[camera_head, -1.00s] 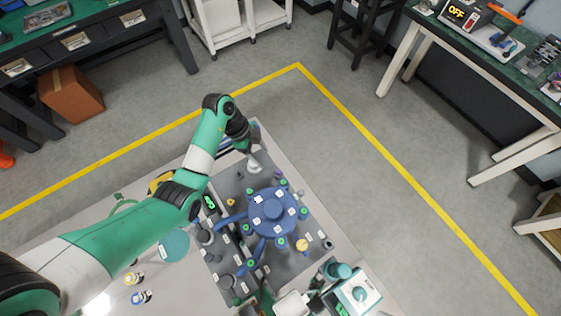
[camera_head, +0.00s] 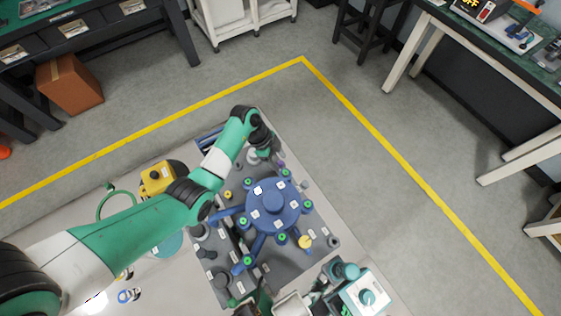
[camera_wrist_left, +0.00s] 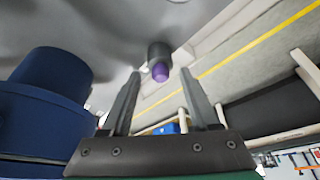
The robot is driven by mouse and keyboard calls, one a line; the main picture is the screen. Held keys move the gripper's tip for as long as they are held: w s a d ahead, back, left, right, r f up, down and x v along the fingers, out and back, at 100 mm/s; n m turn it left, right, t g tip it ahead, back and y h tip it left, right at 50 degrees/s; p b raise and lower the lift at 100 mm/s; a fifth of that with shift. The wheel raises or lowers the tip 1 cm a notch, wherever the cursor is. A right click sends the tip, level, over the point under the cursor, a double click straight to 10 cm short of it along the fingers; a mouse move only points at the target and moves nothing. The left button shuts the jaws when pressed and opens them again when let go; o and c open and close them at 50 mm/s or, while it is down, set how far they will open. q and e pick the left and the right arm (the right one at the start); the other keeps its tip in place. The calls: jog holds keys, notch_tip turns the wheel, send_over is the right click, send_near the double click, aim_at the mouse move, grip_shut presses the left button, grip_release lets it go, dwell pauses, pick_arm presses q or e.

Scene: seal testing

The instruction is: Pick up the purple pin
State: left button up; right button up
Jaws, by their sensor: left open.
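The purple pin (camera_wrist_left: 160,72) shows in the left wrist view, its purple end sticking out of a dark grey cylindrical piece (camera_wrist_left: 159,52). My left gripper (camera_wrist_left: 160,82) is open, and the pin appears in line between its two fingertips. The fingers are not closed on it, and I cannot tell how far away it is. In the head view the left gripper (camera_head: 262,154) is over the far corner of the grey board, beside the blue hub (camera_head: 273,201); the arm partly hides that area. My right gripper cannot be made out.
The blue hub's side (camera_wrist_left: 45,95) stands close at the left in the wrist view. The grey board (camera_head: 285,262) carries several small pegs and a yellow disc (camera_head: 305,242). A teal-and-white device (camera_head: 366,297) stands at the near right. A yellow device (camera_head: 158,178) stands left.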

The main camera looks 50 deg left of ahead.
pick_arm(q)
jog(key=shift+r, duration=0.1)
jog(key=shift+c, duration=0.2)
grip_shut()
